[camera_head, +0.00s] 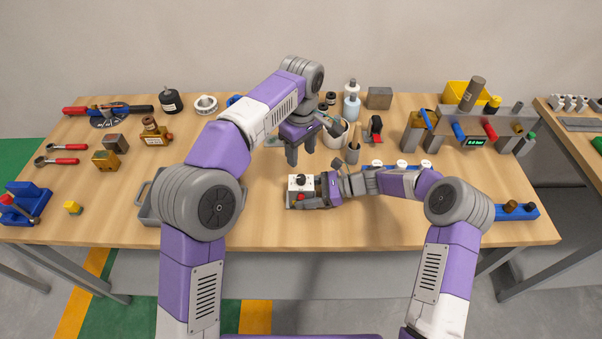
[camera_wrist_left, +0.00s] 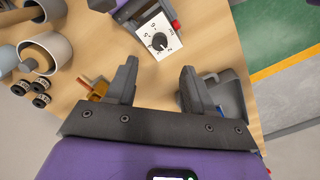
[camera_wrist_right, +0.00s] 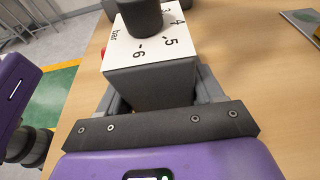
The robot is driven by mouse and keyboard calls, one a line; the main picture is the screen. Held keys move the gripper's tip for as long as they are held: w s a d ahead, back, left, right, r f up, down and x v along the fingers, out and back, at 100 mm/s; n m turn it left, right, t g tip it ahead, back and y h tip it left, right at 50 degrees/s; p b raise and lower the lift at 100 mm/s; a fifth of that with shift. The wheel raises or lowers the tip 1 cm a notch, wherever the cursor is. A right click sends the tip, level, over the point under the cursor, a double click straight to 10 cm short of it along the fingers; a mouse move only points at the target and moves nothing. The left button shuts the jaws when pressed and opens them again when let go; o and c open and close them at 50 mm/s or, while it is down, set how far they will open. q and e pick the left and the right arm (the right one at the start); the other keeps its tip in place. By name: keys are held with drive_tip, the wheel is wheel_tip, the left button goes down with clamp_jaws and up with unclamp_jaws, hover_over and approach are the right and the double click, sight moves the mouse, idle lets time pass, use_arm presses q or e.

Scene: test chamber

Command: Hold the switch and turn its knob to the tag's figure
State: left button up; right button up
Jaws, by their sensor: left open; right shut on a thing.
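The switch is a grey box with a white dial face (camera_head: 293,184) and a dark round knob (camera_head: 301,179), near the table's front middle. My right gripper (camera_head: 318,201) is shut on its box body (camera_wrist_right: 150,87); the right wrist view shows dial figures 3 to 6 and "bar" around the knob (camera_wrist_right: 140,16). My left gripper (camera_head: 300,155) is open and empty, behind and above the switch. In the left wrist view the knob (camera_wrist_left: 158,41) lies beyond the gap between its fingers (camera_wrist_left: 158,82), apart from them. I cannot make out a tag with a readable figure.
A grey tray (camera_head: 146,208) stands left of the switch, partly behind my left arm. A blue rack (camera_head: 520,211) lies to the right.

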sight(301, 177)
use_arm(q)
wheel_tip(301, 177, down, 9)
drive_tip(key=shift+f, duration=0.15)
drive_tip(key=shift+c, duration=0.5)
clamp_jaws()
